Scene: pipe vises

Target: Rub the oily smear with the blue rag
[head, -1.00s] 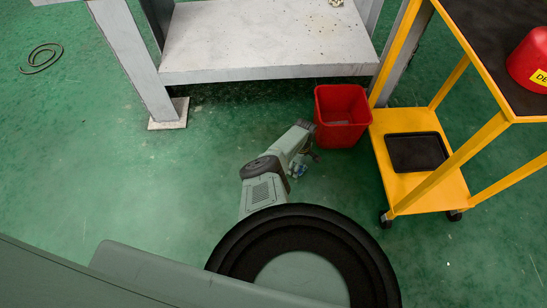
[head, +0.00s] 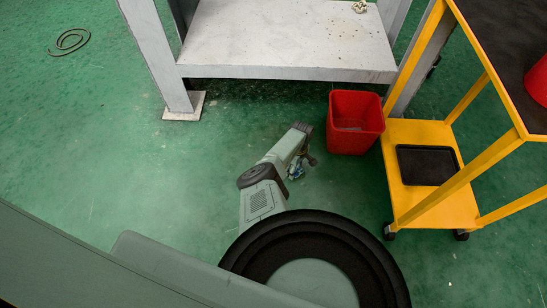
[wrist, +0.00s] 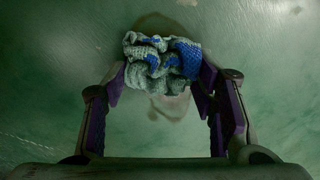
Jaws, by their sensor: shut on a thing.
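The blue rag (wrist: 160,65) is a crumpled bundle of grey-green and blue cloth. My gripper (wrist: 160,80) is shut on it, with one finger pressed on each side in the wrist view. A brownish, glossy patch that looks like the oily smear (wrist: 154,22) shows on the green floor beyond the rag, and part of it also shows just below the rag. The rag covers the middle of this patch. I cannot tell whether the rag touches the floor. In the head view my gripper (head: 300,168) is small and low over the floor, with a bit of blue at it.
A red bin (head: 355,122) stands just right of my arm. A yellow cart (head: 425,205) with a black tray (head: 426,164) is further right. A grey bench (head: 285,40) stands behind. A coiled dark cord (head: 69,41) lies far left.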

